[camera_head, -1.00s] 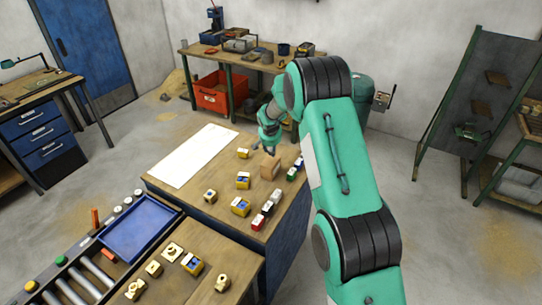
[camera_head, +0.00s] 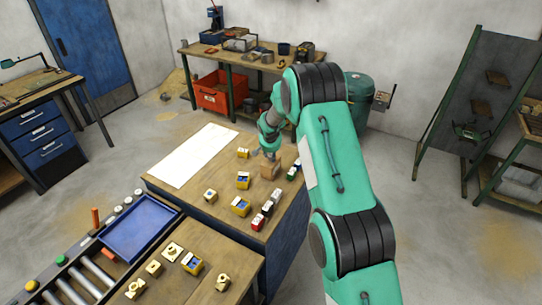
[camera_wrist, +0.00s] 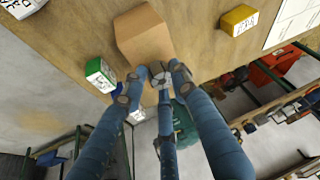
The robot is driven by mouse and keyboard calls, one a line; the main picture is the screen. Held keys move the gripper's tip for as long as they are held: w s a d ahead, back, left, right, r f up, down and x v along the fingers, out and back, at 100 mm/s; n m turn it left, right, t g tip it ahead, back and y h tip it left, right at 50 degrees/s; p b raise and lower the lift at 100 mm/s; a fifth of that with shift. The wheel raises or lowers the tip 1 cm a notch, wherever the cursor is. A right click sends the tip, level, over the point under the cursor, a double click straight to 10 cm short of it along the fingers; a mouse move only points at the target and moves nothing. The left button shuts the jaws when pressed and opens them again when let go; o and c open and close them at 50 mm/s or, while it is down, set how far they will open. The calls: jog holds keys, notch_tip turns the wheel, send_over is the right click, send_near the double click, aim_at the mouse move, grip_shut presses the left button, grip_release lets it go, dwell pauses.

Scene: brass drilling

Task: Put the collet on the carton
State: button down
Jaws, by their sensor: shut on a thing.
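The carton is a plain brown box (camera_head: 270,171) near the far right edge of the blue-sided workbench. In the wrist view the carton (camera_wrist: 144,36) lies just beyond my fingertips. In the head view my gripper (camera_head: 269,155) is just behind and above the carton, and the collet cannot be made out there. In the wrist view the collet overlaps the carton's near edge; I cannot tell whether they touch.
A green-and-white box (camera_wrist: 100,73) stands close beside the carton. A yellow box (camera_wrist: 239,19) is on its other side. Several small coloured boxes and a white sheet (camera_head: 194,156) lie on the workbench. A blue tray (camera_head: 140,228) sits at the front left.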

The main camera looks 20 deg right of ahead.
jog(key=c, duration=1.4)
grip_release()
jog(key=shift+f, duration=0.1)
jog(key=shift+o, duration=0.2)
jog(key=shift+r, duration=0.2)
jog(key=shift+r, duration=0.2)
jog(key=v, duration=1.1)
jog(key=shift+s+r, duration=0.15)
jog(key=shift+r, duration=0.1)
jog(key=shift+r, duration=0.15)
